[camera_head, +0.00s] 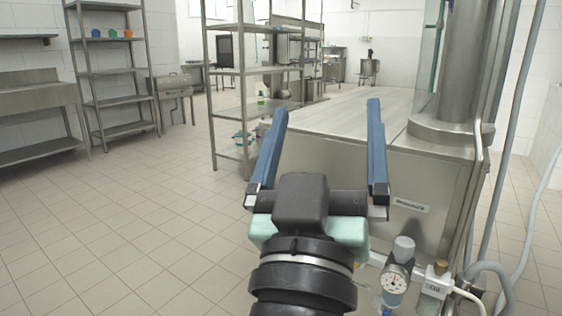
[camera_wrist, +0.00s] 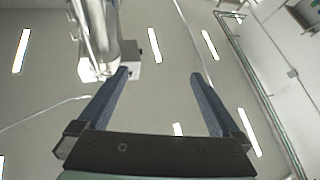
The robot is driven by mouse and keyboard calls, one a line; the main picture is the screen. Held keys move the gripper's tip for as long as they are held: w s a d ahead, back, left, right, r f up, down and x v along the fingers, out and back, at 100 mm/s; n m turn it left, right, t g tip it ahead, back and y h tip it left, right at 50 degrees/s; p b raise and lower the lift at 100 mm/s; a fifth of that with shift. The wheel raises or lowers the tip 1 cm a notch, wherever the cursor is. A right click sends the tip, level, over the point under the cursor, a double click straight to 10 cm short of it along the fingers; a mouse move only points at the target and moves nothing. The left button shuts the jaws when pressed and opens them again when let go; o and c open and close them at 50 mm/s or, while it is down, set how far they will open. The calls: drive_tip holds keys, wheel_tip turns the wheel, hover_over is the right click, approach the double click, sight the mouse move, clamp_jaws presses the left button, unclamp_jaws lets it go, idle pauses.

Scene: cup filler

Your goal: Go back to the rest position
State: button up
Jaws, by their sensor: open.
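My gripper (camera_head: 325,112) is in the middle of the head view. Its two blue fingers are spread wide apart, with nothing between them. It is held up in front of the steel machine (camera_head: 345,165) and, in the picture, overlaps its front and table top. In the wrist view, my gripper (camera_wrist: 160,76) is also open and empty. Behind it there I see the ceiling with several lights and a metal column (camera_wrist: 95,35) at upper left.
A pressure gauge (camera_head: 394,283) and a small box marked Oil (camera_head: 436,283) sit low at the machine's front. A thick steel column (camera_head: 455,70) stands on its right. Steel shelves (camera_head: 240,72) stand behind left. The tiled floor (camera_head: 130,200) at left is clear.

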drive_tip(key=s+a+r+t+y, duration=0.45)
drive_tip(key=s+r, duration=0.35)
drive_tip(key=r, duration=0.3)
wheel_tip(320, 180, up, 38)
drive_tip(key=p, duration=3.8)
drive_tip(key=shift+w+d+f+g+p, duration=0.15)
drive_tip(key=shift+w+d+g+p, duration=0.05)
drive_tip(key=shift+g+p, duration=0.15)
